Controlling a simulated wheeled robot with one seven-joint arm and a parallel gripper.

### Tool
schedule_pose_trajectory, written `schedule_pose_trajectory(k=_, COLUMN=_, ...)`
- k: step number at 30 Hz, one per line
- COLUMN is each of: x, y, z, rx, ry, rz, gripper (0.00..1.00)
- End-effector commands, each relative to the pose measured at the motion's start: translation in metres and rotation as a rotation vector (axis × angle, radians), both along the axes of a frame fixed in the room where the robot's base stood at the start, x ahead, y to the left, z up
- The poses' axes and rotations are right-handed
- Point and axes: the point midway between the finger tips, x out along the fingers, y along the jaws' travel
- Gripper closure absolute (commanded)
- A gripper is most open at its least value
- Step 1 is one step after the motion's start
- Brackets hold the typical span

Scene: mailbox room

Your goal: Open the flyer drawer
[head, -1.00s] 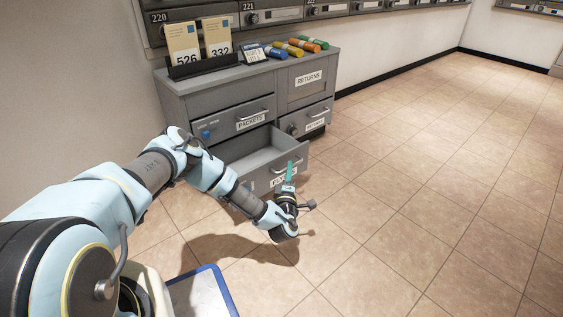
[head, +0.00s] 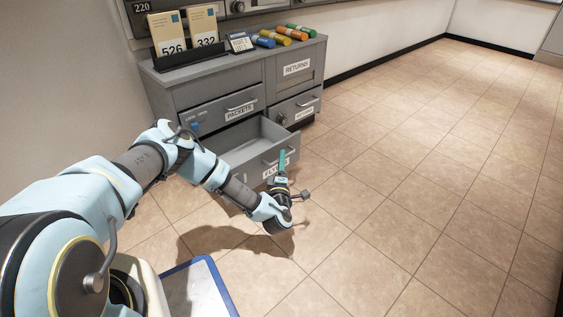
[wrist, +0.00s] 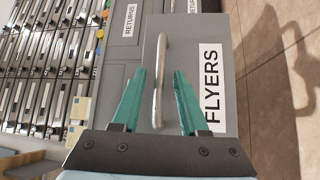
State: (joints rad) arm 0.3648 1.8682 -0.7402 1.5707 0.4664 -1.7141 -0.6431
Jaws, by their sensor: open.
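The grey flyer drawer (head: 245,147) stands pulled out from the bottom left of the cabinet in the head view, and its inside looks empty. Its front carries a FLYERS label (wrist: 210,90) and a curved metal handle (wrist: 161,75) in the wrist view. My gripper (wrist: 160,73) is open, with its two teal fingers on either side of the handle; I cannot tell whether they touch it. In the head view my gripper (head: 282,155) is in front of the drawer face and partly hides its label.
The cabinet also has a PACKETS drawer (head: 215,113), a RETURNS door (head: 297,72) and another lower right compartment (head: 296,110), all shut. Cards and coloured rolls (head: 281,36) lie on top. The tiled floor (head: 420,150) to the right is clear.

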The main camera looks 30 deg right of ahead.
Motion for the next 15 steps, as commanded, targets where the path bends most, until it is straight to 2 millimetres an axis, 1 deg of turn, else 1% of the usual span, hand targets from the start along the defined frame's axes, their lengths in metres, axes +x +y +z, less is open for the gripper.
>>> schedule_pose_trajectory(k=2, x=-0.002, y=0.001, z=0.000, rx=0.001, ry=0.001, rz=-0.001, gripper=0.56)
schedule_pose_trajectory(k=5, x=-0.011, y=0.007, z=-0.001, rx=0.002, ry=0.003, rz=-0.001, gripper=0.56)
schedule_pose_trajectory(k=15, x=-0.064, y=0.043, z=-0.008, rx=0.002, ry=0.003, rz=-0.003, gripper=0.56)
